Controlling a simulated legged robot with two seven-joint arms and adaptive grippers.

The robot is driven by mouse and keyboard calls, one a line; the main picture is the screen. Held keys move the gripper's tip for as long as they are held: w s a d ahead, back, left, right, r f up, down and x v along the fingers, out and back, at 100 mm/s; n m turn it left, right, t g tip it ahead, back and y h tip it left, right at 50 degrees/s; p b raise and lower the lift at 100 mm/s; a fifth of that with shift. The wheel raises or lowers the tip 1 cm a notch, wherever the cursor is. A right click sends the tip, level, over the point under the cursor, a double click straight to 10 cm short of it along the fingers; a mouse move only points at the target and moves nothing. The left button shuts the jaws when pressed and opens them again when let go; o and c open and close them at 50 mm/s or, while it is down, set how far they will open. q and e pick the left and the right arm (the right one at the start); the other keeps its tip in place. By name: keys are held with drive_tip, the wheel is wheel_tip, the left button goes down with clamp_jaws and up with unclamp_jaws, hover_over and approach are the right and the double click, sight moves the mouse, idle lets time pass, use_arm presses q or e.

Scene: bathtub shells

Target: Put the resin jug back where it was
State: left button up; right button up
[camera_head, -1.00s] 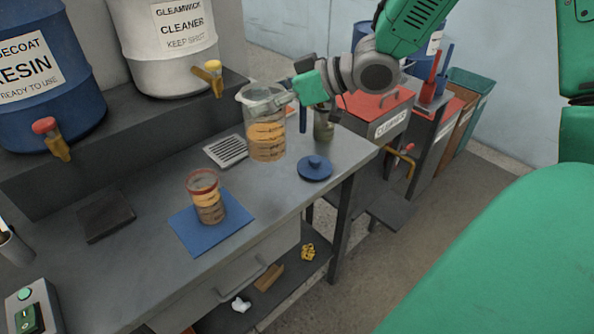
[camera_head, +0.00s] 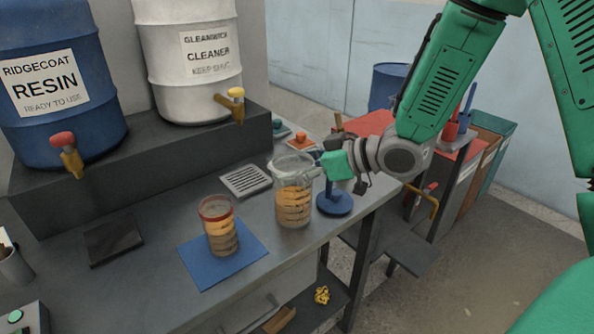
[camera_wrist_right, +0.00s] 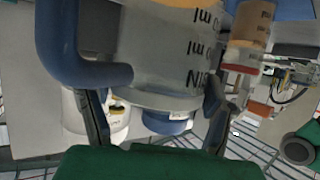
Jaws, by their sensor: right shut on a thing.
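My left gripper is not in view.
A red-rimmed cup (camera_head: 221,238) stands on a blue mat (camera_head: 200,270) left of the jug. A grate (camera_head: 245,180) is behind. The resin drum (camera_head: 60,100) and cleaner drum (camera_head: 185,60) stand on a raised shelf.

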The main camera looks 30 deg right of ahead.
drive_tip(key=shift+f, duration=0.1)
drive_tip(key=o, duration=1.7)
drive_tip(key=shift+d+f, duration=0.1)
drive_tip(key=shift+d, duration=0.05)
